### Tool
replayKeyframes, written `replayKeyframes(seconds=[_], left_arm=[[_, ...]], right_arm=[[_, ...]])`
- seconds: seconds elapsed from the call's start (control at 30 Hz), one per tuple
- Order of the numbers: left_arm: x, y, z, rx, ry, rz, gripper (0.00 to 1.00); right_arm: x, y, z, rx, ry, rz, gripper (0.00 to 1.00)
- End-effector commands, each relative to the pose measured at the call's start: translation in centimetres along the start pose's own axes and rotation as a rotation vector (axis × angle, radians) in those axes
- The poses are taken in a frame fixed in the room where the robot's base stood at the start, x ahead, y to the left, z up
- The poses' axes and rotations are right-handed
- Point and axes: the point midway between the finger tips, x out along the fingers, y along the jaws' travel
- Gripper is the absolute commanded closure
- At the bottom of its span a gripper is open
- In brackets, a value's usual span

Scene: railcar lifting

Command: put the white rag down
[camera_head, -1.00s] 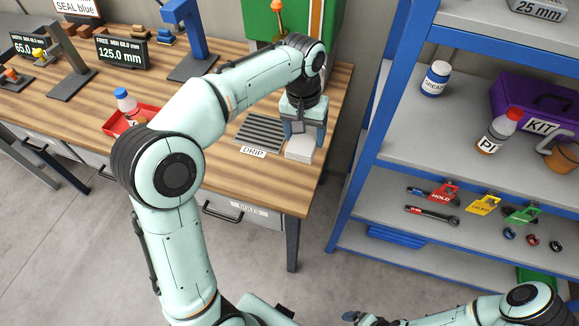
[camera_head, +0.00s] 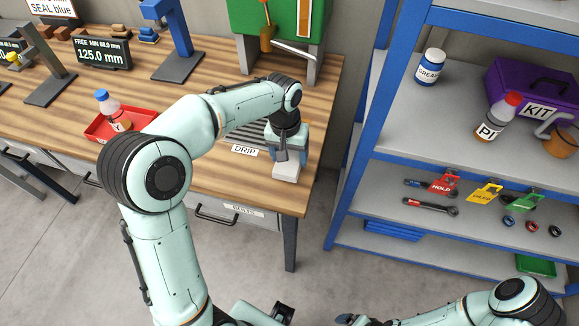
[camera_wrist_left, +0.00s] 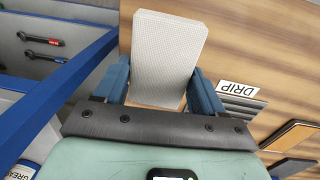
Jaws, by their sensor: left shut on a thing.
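The white rag (camera_head: 286,171) is a pale folded block at the right end of the wooden bench (camera_head: 262,196). My left gripper (camera_head: 287,160) points down over it and is shut on it. In the left wrist view the rag (camera_wrist_left: 168,50) stands between the two blue fingers (camera_wrist_left: 160,90), with the bench's wood grain behind it. I cannot tell whether its underside touches the bench. My right gripper (camera_head: 352,319) is low at the bottom edge of the head view, and its fingers are too small to read.
The grey ribbed drip tray, with its DRIP label (camera_head: 244,150), lies just left of the rag. A red tray (camera_head: 96,130) with a bottle stands further left. The blue shelf rack (camera_head: 352,190) is to the right across a gap. Bare bench lies around the rag.

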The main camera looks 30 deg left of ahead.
Motion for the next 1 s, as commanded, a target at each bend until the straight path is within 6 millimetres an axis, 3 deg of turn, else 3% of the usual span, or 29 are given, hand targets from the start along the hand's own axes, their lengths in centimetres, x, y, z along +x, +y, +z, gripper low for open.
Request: replayKeyframes(seconds=[0.4,0.83,0.87,0.9,1.0], left_arm=[[4.8,-0.3,0.0,0.0,-0.002,0.0,0.65],[5.5,-0.4,0.0,0.0,0.001,0.001,0.65],[5.4,-0.4,0.0,0.0,0.001,0.001,0.21],[5.4,-0.3,-0.1,0.0,0.001,0.001,0.08],[5.3,-0.3,-0.1,0.0,0.001,0.001,0.05]], right_arm=[[0.6,0.3,0.3,0.001,-0.004,0.001,0.06],[0.9,0.4,0.3,0.002,-0.005,0.002,0.06],[0.8,0.4,0.3,0.002,-0.005,0.002,0.06],[0.8,0.4,0.3,0.002,-0.005,0.002,0.06],[0.8,0.4,0.3,0.002,-0.005,0.002,0.06]])
